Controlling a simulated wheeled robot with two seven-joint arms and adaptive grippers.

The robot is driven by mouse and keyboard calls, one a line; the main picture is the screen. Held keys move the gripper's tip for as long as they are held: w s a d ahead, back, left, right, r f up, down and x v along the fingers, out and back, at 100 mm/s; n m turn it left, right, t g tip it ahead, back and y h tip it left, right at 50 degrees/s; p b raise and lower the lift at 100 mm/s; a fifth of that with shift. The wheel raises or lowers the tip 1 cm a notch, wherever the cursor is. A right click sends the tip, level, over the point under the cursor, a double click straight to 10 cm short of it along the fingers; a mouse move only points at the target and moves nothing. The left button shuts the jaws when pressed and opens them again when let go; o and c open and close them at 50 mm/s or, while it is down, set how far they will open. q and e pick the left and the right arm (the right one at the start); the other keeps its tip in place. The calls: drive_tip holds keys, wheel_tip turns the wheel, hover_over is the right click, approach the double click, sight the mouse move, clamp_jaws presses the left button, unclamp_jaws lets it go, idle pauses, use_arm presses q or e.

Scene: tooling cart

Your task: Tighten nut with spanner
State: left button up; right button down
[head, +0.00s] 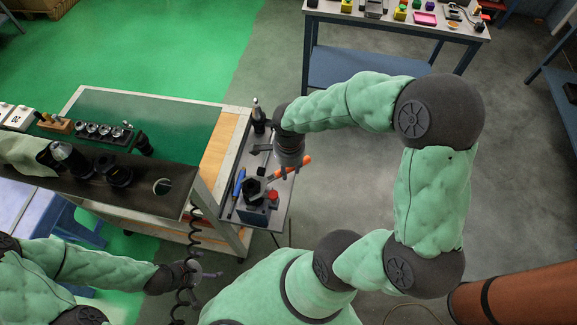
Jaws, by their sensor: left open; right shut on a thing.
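My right gripper (284,168) comes down from the upper right over the cart's side shelf. It is shut on an orange-handled tool (304,160), which looks like the spanner. The orange handle points up and right, and the gripper hides part of the tool. A large dark hexagonal nut (254,187) sits just below and left of this gripper, at a fixture on the shelf. I cannot tell whether the spanner touches the nut. My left gripper (213,275) is open and empty at the lower left, below the cart and away from the nut.
The side shelf (272,218) also holds a blue-handled tool (239,182), a red part (273,195) and a dark bottle (258,118). A dark raised shelf (150,198) with black tool holders crosses the left. A coiled black cable (194,232) hangs near my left gripper.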

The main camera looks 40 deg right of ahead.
drive_tip(key=shift+s, duration=0.15)
drive_tip(key=shift+s+a+m+b, duration=0.1)
drive_tip(key=shift+s+m+b, duration=0.25)
drive_tip(key=shift+m, duration=0.25)
drive_tip(key=shift+d, duration=0.2)
